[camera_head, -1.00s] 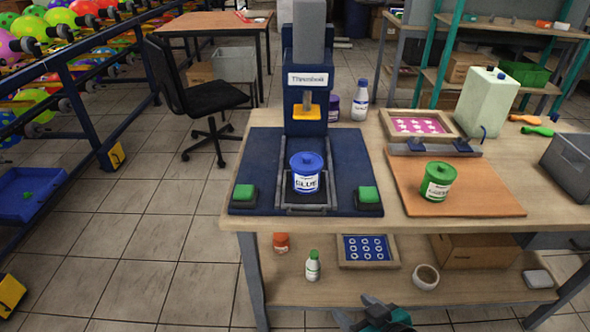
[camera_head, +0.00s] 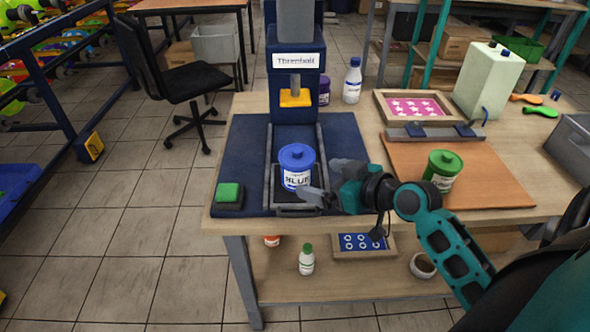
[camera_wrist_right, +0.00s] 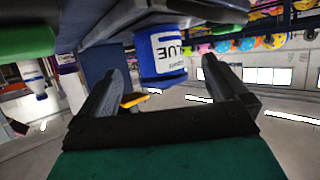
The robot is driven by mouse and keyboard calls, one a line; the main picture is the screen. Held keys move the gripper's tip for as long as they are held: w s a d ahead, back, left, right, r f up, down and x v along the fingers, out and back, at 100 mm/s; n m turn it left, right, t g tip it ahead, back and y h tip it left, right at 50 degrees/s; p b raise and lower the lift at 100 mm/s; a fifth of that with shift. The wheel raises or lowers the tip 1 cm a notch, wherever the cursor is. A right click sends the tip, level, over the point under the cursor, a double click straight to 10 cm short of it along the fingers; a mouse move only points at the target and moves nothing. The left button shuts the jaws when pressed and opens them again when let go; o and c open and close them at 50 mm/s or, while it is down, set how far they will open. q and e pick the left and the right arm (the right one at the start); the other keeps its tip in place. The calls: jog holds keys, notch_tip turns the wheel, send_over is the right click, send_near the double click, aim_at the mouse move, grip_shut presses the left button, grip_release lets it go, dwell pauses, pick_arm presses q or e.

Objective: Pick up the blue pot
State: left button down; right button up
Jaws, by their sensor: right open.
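In the right wrist view the pot (camera_wrist_right: 160,58) appears upside down, beyond and between the two open fingers (camera_wrist_right: 165,88). The fingers are open, and I cannot tell whether either one touches the pot. My left gripper does not show.
The blue press (camera_head: 295,95) rises behind the pot. A green button (camera_head: 229,193) is at its left front. A green pot (camera_head: 442,169) stands on the orange board (camera_head: 490,185) at the right. A white bottle (camera_head: 352,80) and a pale canister (camera_head: 487,82) stand farther back.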

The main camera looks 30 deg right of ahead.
aim_at(298, 171)
jog(key=shift+x, duration=4.25)
jog(key=shift+r, duration=0.1)
jog(key=shift+c, duration=0.5)
jog(key=shift+r, duration=0.1)
jog(key=c, duration=1.1)
